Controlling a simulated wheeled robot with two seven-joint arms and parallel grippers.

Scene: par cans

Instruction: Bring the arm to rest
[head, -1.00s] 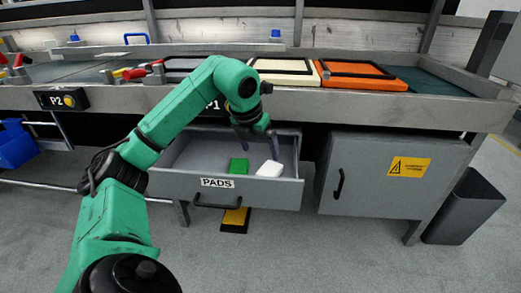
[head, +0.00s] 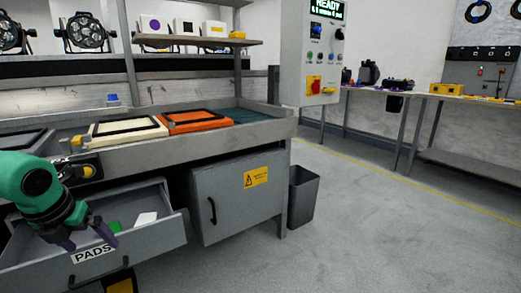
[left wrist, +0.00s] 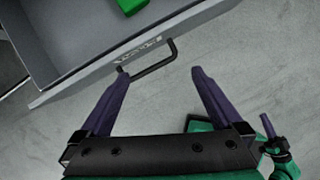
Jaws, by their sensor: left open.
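My left gripper (head: 92,238) is at the front of the open drawer (head: 165,236) labelled PADS, at the lower left of the head view. In the left wrist view its two dark purple fingers (left wrist: 165,88) are spread apart with nothing between them. The drawer's black handle (left wrist: 150,60) shows just beyond the fingertips; I cannot tell whether they touch it. A green pad (head: 115,227) and a white pad (head: 146,218) lie in the drawer. The green pad also shows in the left wrist view (left wrist: 131,5).
The workbench above carries a cream frame (head: 124,130) and an orange frame (head: 195,121). A grey cabinet (head: 238,200) and a dark bin (head: 303,196) stand right of the drawer. A control panel (head: 322,55) reads READY. The floor at right is clear.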

